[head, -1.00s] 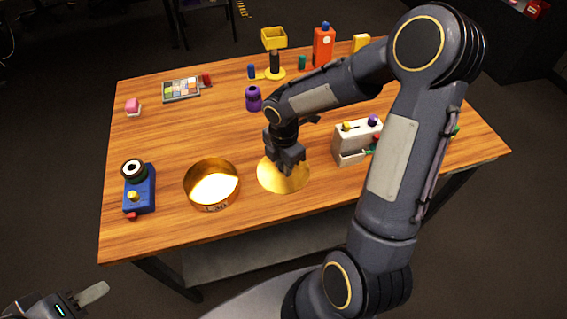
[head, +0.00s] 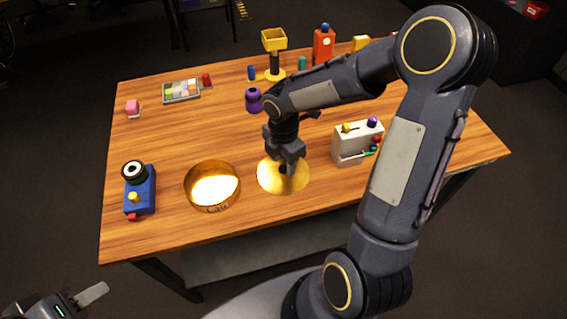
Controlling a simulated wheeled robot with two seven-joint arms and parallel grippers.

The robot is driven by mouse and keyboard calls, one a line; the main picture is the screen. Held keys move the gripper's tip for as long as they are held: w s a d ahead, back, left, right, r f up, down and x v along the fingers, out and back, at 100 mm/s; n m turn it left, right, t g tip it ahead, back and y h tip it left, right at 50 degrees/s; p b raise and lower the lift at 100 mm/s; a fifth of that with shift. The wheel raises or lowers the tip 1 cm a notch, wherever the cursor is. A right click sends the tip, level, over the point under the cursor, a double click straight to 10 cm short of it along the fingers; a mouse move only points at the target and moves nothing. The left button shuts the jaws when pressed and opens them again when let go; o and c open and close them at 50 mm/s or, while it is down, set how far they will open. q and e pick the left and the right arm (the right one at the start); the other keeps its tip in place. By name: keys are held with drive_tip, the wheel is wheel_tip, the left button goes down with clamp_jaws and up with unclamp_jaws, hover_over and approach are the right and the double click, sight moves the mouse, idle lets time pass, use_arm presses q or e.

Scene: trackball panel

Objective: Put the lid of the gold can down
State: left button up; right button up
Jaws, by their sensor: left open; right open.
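The gold can (head: 212,200) stands open on the wooden table, left of the middle, with its bright inside showing. Its lid is a round gold disc (head: 270,180) lying on the table just right of the can, apart from it. My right gripper (head: 288,167) is open and points down right over the lid's middle. It hides part of the lid, and I cannot tell whether the fingers touch it. My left gripper (head: 85,298) is open in the bottom left corner, off the table and far from the can.
A blue trackball panel (head: 141,190) stands left of the can. A white box with coloured knobs (head: 352,145) stands right of the lid. A purple object (head: 254,100), a tray of coloured blocks (head: 181,91) and a yellow-topped stand (head: 274,42) are further back. The table's middle left is clear.

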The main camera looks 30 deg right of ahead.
sight(283, 168)
wheel_tip(283, 168, up, 10)
drive_tip(key=s+a+r+m+t+y, duration=0.2)
drive_tip(key=s+m, duration=0.6)
drive_tip(key=m, duration=0.2)
drive_tip(key=s+a+r+m+t+y, duration=0.1)
drive_tip(key=s+a+r+m+t, duration=0.1)
drive_tip(key=s+m, duration=0.7)
drive_tip(key=m+t+p, duration=0.1)
drive_tip(key=m, duration=0.1)
drive_tip(key=shift+r+m+t+y, duration=0.3)
drive_tip(key=shift+y, duration=0.1)
drive_tip(key=shift+a, duration=0.1)
